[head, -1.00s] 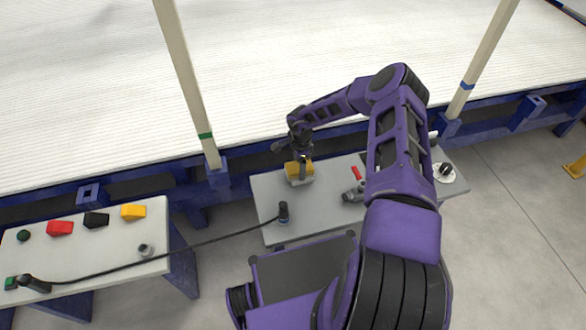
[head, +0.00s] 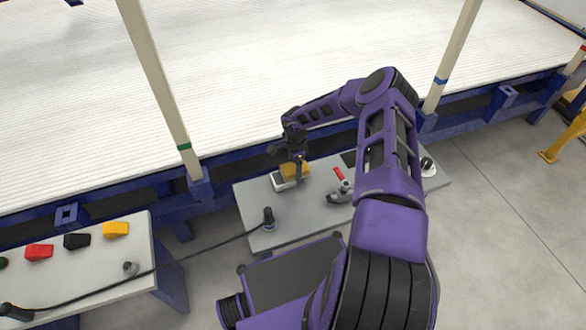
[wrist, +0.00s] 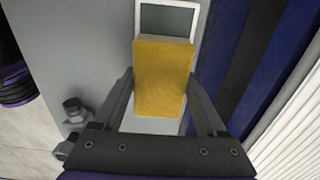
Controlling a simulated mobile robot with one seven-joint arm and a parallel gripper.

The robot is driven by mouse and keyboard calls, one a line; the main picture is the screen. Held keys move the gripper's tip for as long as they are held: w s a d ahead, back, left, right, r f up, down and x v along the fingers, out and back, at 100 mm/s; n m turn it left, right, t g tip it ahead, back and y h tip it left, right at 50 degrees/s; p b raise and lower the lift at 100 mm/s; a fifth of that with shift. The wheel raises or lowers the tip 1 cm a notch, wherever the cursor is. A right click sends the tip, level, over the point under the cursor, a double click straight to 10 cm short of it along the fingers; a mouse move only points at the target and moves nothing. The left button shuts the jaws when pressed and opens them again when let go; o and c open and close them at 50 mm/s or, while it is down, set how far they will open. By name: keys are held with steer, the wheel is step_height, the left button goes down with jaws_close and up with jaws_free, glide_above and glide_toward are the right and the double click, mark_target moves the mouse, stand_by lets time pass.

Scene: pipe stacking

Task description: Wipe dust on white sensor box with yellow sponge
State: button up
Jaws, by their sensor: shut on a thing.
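The yellow sponge (head: 296,169) is held between the two fingers of my gripper (head: 299,160). In the wrist view the sponge (wrist: 163,78) lies between the fingers and over the white sensor box (wrist: 198,14). The box's white rim and grey inside show beyond the sponge, and a white part shows below it. In the head view the box (head: 281,184) sits on a small grey table, its left part bare beside the sponge. I cannot tell whether the sponge touches the box. No dust can be made out.
The grey table (head: 252,222) also holds a black cabled device (head: 268,217), a red-handled tool (head: 340,186) and a white round piece with a black knob (head: 427,167). A large white ribbed bed (head: 240,80) on blue frames stands behind. Another table with coloured blocks stands left.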

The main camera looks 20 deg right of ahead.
steer(key=shift+r+p, duration=2.25)
steer(key=shift+r, duration=0.75)
steer(key=shift+r+p, duration=1.25)
steer(key=shift+r, duration=0.25)
